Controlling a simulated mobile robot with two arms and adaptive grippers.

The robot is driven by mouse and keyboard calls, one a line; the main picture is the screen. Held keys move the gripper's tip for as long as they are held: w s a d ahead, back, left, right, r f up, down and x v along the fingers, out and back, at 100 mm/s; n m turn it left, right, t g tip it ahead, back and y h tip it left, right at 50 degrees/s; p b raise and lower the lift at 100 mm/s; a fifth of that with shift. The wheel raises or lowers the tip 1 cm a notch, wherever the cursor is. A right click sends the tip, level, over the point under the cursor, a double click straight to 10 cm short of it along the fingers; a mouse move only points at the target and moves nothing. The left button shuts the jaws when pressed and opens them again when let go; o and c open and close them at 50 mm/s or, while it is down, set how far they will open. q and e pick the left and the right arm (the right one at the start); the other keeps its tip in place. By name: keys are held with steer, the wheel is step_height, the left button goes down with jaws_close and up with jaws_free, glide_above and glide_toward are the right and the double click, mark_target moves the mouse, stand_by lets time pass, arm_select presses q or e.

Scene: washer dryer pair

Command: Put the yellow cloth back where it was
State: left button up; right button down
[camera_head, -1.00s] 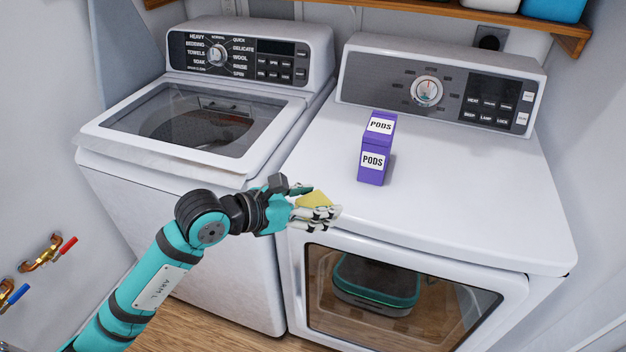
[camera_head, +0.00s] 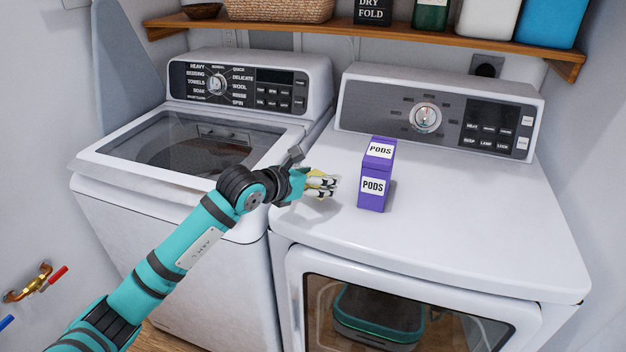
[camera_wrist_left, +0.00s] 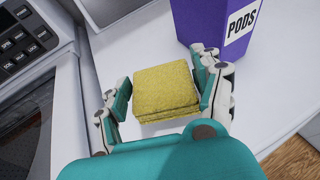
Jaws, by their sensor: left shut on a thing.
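The yellow cloth (camera_wrist_left: 166,90) is a folded square pad, held between the two fingers of my left gripper (camera_wrist_left: 166,98) in the left wrist view. In the head view my left gripper (camera_head: 320,184) is over the left part of the dryer top (camera_head: 460,225), just left of the purple PODS box (camera_head: 374,176). Only a small yellow edge of the cloth shows there (camera_head: 316,172). I cannot tell whether the cloth touches the dryer top. My right gripper is not in view.
The washer (camera_head: 160,225) stands to the left with its glass lid shut. A wooden shelf (camera_head: 400,38) above carries a basket (camera_head: 278,8), a DRY FOLD box (camera_head: 372,12) and other containers. The dryer top right of the PODS box is clear.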

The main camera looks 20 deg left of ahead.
mark_target(312, 172)
arm_select(q)
steer(key=w, duration=0.1)
steer(key=a, duration=0.1)
steer(key=w, duration=0.1)
steer(key=shift+w+a+f, duration=0.2)
steer(key=shift+w+a, duration=0.05)
steer(key=shift+w, duration=0.05)
step_height(312, 172, down, 3)
steer(key=shift+f+p, duration=0.1)
steer(key=shift+p, duration=0.45)
steer(key=shift+f, duration=0.1)
steer(key=o, duration=1.2)
steer(key=shift+f, duration=0.1)
steer(key=shift+o, duration=0.2)
